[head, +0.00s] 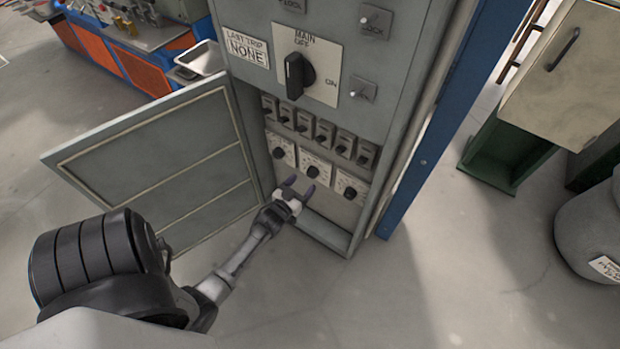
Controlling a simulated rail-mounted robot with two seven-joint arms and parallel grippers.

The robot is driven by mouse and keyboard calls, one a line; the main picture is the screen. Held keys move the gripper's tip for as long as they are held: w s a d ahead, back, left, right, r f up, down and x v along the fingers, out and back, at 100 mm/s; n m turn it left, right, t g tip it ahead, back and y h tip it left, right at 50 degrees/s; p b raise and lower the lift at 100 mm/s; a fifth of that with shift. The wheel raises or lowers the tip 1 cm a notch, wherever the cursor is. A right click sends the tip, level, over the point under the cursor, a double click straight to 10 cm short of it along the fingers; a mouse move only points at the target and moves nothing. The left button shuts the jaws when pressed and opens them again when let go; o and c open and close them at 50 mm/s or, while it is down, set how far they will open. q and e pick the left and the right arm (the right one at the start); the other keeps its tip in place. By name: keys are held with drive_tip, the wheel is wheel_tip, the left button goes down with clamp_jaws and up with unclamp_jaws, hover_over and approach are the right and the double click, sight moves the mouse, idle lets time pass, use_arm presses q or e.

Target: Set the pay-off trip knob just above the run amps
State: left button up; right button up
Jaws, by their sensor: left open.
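A grey electrical cabinet stands in front of me with its lower door (160,165) swung open to the left. Inside is a row of small knobs on pale dial plates: a left knob (279,152), a middle knob (313,171) and a right knob (349,193). Their lettering is too small to read, so I cannot tell which is the pay-off trip knob. My left gripper (298,188) is open and empty just below the middle knob, its fingers pointing at the panel. I cannot tell whether it touches anything. My right gripper is out of view. No run amps figure is readable.
Above the knobs are a row of black breakers (324,132) and a large main switch (296,75). A blue post (440,120) edges the cabinet's right.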

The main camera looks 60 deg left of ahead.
sight(310, 176)
use_arm(q)
drive_tip(key=b+x, duration=0.1)
drive_tip(key=x, duration=0.2)
drive_tip(key=shift+w+f, duration=0.15)
drive_tip(key=shift+w, duration=0.15)
drive_tip(key=shift+b+x, duration=0.45)
drive_tip(key=shift+x, duration=0.3)
drive_tip(key=shift+s, duration=0.1)
drive_tip(key=c, duration=0.9)
